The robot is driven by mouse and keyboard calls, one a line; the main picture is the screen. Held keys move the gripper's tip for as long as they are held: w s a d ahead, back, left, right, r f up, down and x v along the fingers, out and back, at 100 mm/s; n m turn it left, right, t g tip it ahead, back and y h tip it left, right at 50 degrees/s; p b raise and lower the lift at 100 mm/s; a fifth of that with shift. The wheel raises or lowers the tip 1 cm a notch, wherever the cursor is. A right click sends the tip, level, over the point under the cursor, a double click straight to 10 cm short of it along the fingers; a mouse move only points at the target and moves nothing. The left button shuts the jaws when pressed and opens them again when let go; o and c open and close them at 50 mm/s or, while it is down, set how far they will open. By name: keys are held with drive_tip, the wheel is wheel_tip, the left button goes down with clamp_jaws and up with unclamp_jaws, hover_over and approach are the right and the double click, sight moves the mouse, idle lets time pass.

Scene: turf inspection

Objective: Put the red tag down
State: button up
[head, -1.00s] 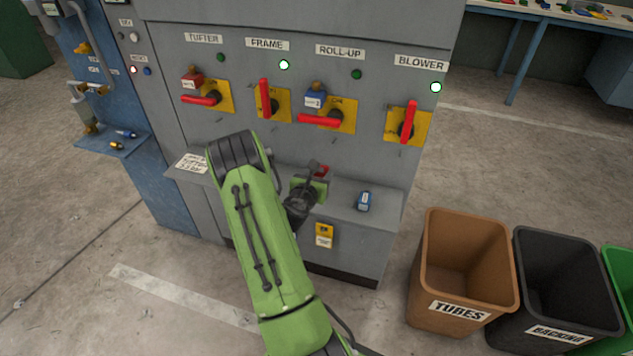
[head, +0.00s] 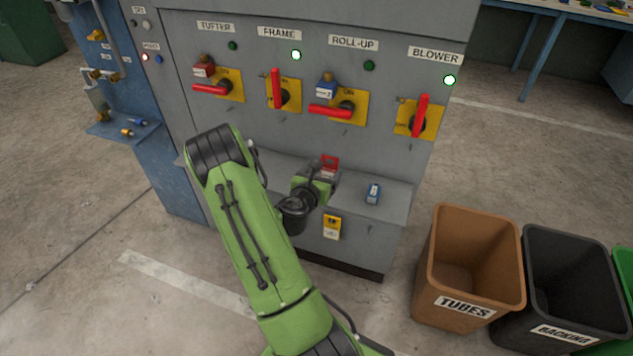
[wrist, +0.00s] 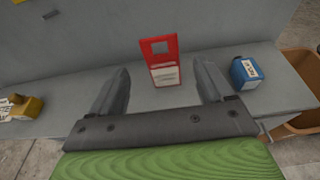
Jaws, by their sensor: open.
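In the wrist view my gripper (wrist: 160,85) is open, with a finger on each side and a clear gap between each finger and the tag.
A blue padlock (wrist: 246,72) stands on the shelf to the right, and a yellow padlock (wrist: 22,107) is at the left in the wrist view. A yellow tag (head: 332,227) hangs on the cabinet front. A brown TUBES bin (head: 473,207) stands right of the cabinet. Red-handled switches (head: 277,90) line the panel.

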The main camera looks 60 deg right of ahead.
drive_tip(key=p+v, duration=0.4)
drive_tip(key=v, duration=0.3)
drive_tip(key=w+a+r+m+y, duration=0.2)
drive_tip(key=a+r+m+y, duration=0.15)
drive_tip(key=a+m, duration=0.55)
drive_tip(key=w+a+r+m+y, duration=0.25)
drive_tip(key=a+m+y, duration=0.25)
drive_tip(key=a+m, duration=0.4)
drive_tip(key=s+a+r+m+t+y, duration=0.1)
drive_tip(key=s+a+r+y, duration=0.2)
drive_tip(key=a+r, duration=0.4)
drive_tip(key=s+a+r+t+y, duration=0.2)
drive_tip(key=s+a+r, duration=0.4)
drive_tip(key=a, duration=0.4)
drive_tip(key=shift+a+r+m+y, duration=0.35)
drive_tip(key=shift+m+y, duration=0.05)
drive_tip(key=shift+y, duration=0.05)
